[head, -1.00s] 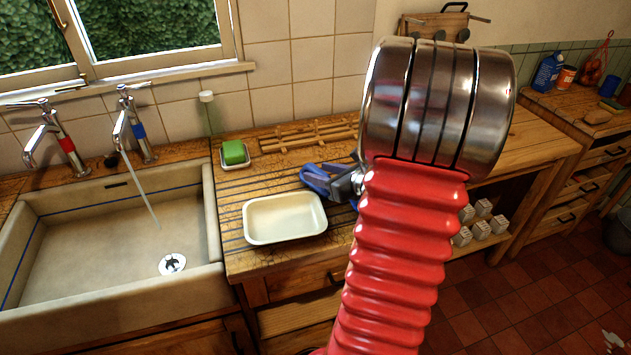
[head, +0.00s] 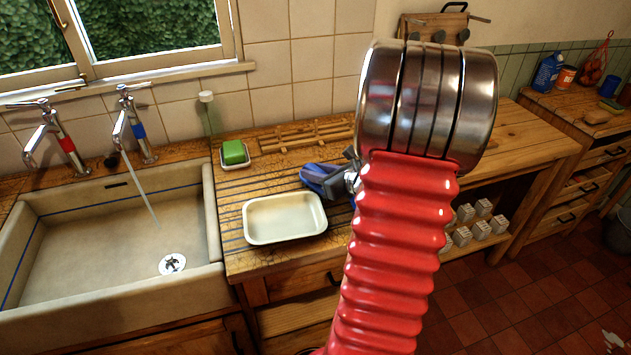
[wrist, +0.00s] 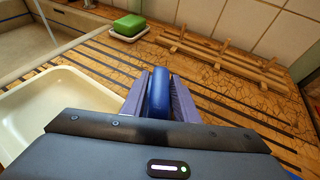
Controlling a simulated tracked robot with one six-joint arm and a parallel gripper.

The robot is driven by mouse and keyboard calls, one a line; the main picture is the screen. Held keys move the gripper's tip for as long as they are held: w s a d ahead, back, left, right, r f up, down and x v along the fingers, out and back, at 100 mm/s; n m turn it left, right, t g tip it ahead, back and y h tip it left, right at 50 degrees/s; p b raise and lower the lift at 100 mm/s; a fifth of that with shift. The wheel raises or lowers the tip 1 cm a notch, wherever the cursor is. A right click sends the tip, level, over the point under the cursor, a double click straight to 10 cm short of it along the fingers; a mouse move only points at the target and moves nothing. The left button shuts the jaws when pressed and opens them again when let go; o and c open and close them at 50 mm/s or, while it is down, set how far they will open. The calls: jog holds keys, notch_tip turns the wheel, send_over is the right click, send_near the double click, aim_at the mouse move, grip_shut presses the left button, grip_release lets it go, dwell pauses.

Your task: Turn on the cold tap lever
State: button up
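The cold tap (head: 138,125), with a blue band, stands behind the sink's right part. Its chrome lever (head: 130,87) is on top. A thin stream of water (head: 146,190) runs from its spout into the sink. My gripper (head: 312,178) is over the draining board, well to the right of the tap and behind the cream tray. The taps are outside the wrist view.
The hot tap (head: 62,140), with a red band, stands left of the cold one. The cream tray (head: 285,238), green soap in a dish (head: 234,153) and a wooden rack (head: 305,137) sit on the draining board (head: 235,262). The sink (head: 100,283) is at left.

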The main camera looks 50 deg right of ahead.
grip_shut()
jog(key=shift+r, duration=0.15)
notch_tip(320, 180, up, 10)
jog(key=shift+f, duration=0.1)
dwell(0.6)
dwell(0.5)
